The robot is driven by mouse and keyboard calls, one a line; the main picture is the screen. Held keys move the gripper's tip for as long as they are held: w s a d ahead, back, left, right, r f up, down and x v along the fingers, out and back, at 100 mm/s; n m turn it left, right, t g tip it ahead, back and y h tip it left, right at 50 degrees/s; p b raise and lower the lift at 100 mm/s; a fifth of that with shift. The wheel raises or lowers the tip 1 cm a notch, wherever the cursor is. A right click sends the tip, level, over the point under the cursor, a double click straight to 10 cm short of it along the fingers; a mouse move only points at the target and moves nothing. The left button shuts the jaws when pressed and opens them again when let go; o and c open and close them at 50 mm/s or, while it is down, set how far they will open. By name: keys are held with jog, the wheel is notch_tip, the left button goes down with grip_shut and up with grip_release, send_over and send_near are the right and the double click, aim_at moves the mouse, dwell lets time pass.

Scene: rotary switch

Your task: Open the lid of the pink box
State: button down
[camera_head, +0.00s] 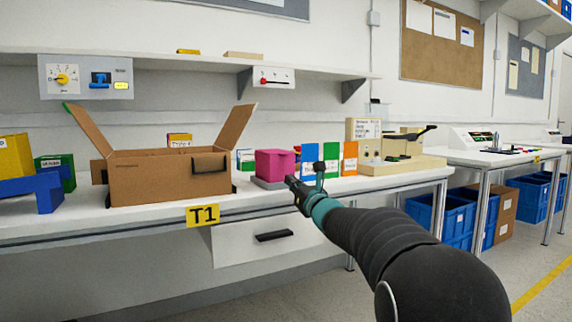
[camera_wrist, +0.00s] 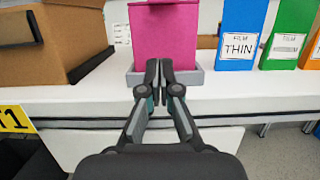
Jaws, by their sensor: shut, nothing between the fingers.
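The pink box (camera_head: 275,165) stands on the white workbench in a low grey tray (camera_head: 268,184), just right of the cardboard box. In the head view its lid looks closed. It also shows large in the wrist view (camera_wrist: 164,35), where its top edge reaches the frame's upper border. My gripper (camera_head: 302,183) is in front of the box, near the bench's front edge. In the wrist view my gripper (camera_wrist: 165,82) has its fingertips together and empty, overlapping the lower front of the box and the tray. I cannot tell whether the tips touch the box.
An open cardboard box (camera_head: 165,180) stands to the left. Blue, green and orange film boxes (camera_head: 331,158) stand close on the right, with a beige machine (camera_head: 400,160) beyond. A shelf (camera_head: 200,62) runs above. A drawer (camera_head: 265,240) hangs under the bench.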

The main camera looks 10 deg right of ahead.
aim_at(281, 158)
jog(key=x, duration=0.3)
jog(key=shift+w+a+r, duration=0.1)
jog(key=shift+w, duration=0.1)
jog(key=shift+w+r+p, duration=0.2)
jog(key=shift+r+p, duration=0.4)
jog(key=shift+r, duration=1.4)
jog(key=shift+r+p, duration=0.1)
jog(key=shift+p, duration=0.2)
